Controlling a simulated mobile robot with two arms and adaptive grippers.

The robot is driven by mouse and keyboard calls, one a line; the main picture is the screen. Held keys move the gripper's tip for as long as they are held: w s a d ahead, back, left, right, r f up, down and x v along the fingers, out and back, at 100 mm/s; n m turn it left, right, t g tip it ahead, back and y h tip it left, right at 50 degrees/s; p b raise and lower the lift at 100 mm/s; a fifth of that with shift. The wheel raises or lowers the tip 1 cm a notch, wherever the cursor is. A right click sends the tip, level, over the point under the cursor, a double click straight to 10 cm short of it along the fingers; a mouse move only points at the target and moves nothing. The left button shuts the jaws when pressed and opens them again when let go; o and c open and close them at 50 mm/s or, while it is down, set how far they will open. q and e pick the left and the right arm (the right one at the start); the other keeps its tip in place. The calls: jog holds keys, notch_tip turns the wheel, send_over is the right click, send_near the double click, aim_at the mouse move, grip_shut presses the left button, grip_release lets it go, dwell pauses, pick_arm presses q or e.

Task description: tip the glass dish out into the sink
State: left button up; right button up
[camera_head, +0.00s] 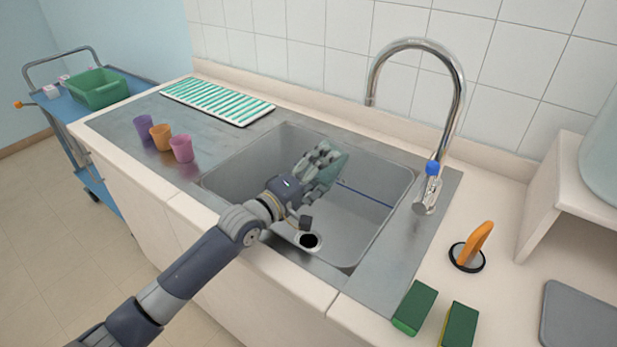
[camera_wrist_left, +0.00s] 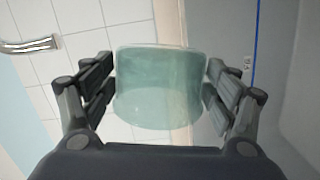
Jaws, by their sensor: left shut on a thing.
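My left gripper (camera_head: 320,168) is over the sink basin (camera_head: 225,179), with its arm coming in from the lower left. It is shut on the glass dish (camera_head: 337,164), a pale green see-through vessel mostly hidden by the fingers in the head view. In the left wrist view the glass dish (camera_wrist_left: 158,90) sits between the two fingers of my left gripper (camera_wrist_left: 160,90). The dish looks tilted; I cannot tell whether any liquid is in it. The round drain (camera_head: 309,241) shows at the basin's near side. My right gripper is not in view.
A tall chrome tap (camera_head: 457,110) stands at the right of the sink. Purple (camera_head: 144,127), orange (camera_head: 161,137) and pink (camera_head: 181,149) cups stand left of the basin, before a striped drying mat (camera_head: 217,101). Green sponges (camera_head: 414,308) and an orange-handled plug (camera_head: 472,246) lie right.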

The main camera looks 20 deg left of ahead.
aim_at(329, 171)
pick_arm(q)
jog(key=m+p, duration=0.1)
jog(key=p, duration=0.1)
jog(key=d+r+m+p, duration=0.1)
jog(key=m+p, duration=0.1)
jog(key=d+r+m+y+p, duration=0.1)
jog(key=m+p, duration=0.1)
jog(key=shift+s+d+g+p, duration=0.2)
jog(key=shift+s+g+p, duration=0.1)
jog(key=shift+s+p, duration=0.1)
jog(key=m+p, duration=0.1)
jog(key=d+r+m+p, duration=0.1)
jog(key=p, duration=0.1)
jog(key=d+m+p, duration=0.1)
jog(key=m+p, duration=0.1)
jog(key=shift+s+d+r+y, duration=0.1)
jog(key=shift+s+r+y, duration=0.1)
jog(key=shift+s+y, duration=0.15)
jog(key=d+m, duration=0.1)
jog(key=s+d+m+p, duration=0.1)
jog(key=m, duration=0.1)
jog(key=d+m+y+p, duration=0.1)
jog(key=m, duration=0.1)
jog(key=shift+s+d+f, duration=0.15)
jog(key=shift+d+f, duration=0.1)
jog(key=shift+d, duration=0.1)
